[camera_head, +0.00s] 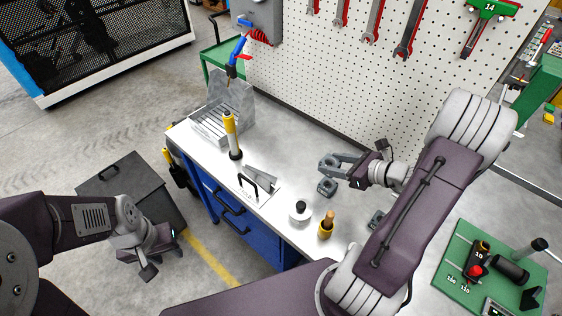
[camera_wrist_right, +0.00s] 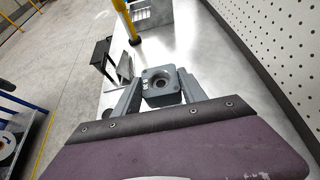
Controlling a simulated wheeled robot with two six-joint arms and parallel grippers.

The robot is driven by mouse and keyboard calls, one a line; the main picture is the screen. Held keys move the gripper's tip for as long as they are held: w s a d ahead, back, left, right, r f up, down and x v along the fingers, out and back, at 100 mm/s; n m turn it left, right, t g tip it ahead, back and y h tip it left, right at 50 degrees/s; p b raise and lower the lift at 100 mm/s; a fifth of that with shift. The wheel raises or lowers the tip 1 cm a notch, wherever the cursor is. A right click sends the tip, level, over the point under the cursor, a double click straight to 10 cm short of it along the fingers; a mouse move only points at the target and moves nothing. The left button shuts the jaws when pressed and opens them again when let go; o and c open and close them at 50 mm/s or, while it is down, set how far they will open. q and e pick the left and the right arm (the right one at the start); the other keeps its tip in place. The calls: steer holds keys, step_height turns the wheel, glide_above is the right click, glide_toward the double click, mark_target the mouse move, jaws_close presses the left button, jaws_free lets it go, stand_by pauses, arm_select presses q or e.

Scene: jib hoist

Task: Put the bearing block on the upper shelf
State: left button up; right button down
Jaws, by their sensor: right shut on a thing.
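The bearing block (camera_wrist_right: 160,86) is a grey block with a round bore. In the right wrist view it sits between the two fingers of my right gripper (camera_wrist_right: 158,92), which is shut on it. In the head view the right gripper (camera_head: 338,168) holds the block (camera_head: 328,162) over the steel bench; a dark shape shows just below it, and I cannot tell if that is a reflection. My left gripper (camera_head: 158,256) is open and empty above the floor at the lower left. I cannot make out the upper shelf.
The bench (camera_head: 285,155) carries a yellow-black post (camera_head: 231,135), a slotted grey rack (camera_head: 222,115), a white round pot (camera_head: 299,212) and a wooden-handled tool (camera_head: 327,225). A pegboard (camera_head: 350,80) with wrenches stands behind. A green mat (camera_head: 462,285) lies at right.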

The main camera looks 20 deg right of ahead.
glide_above(298, 178)
step_height(298, 178, down, 7)
steer(key=shift+r, duration=0.1)
step_height(298, 178, down, 3)
steer(key=shift+f, duration=0.15)
steer(key=shift+w+f, duration=0.15)
steer(key=shift+f, duration=0.3)
steer(key=shift+f+b, duration=0.1)
steer(key=shift+b, duration=0.25)
steer(key=c, duration=0.6)
jaws_free()
steer(key=shift+c, duration=0.2)
